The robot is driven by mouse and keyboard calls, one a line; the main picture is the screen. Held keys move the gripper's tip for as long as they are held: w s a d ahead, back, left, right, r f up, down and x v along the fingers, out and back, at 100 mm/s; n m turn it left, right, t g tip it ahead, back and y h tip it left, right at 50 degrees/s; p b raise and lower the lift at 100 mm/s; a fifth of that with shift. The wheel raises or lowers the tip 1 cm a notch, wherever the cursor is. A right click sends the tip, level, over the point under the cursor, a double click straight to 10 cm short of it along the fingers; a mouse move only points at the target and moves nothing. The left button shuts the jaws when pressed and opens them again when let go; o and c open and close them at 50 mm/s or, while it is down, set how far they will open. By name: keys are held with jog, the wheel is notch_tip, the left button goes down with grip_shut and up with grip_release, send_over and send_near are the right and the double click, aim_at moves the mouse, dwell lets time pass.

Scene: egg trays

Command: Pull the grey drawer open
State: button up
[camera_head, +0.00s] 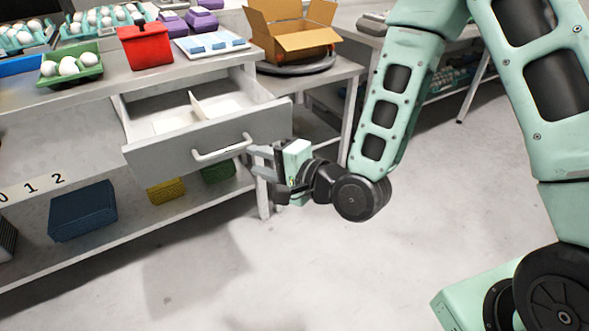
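The grey drawer (215,137) stands pulled out from under the worktop, and its white inside with a divider shows. Its light bar handle (222,149) runs across the front. My gripper (257,161) is at the right end of the drawer front, close to the right end of the handle. Its two fingers point left and look apart, with nothing seen between them. Whether a finger touches the handle or drawer front cannot be told.
On the worktop (105,92) are a green egg tray (70,72), a red container (146,46) and a blue-white tray (211,45). An open cardboard box (293,35) stands behind right. The floor in front is clear.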

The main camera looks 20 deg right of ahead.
jog(key=p+v, duration=0.8)
jog(key=p, duration=0.6)
jog(key=shift+p, duration=0.35)
jog(key=shift+s+d, duration=0.15)
jog(key=shift+r, duration=0.1)
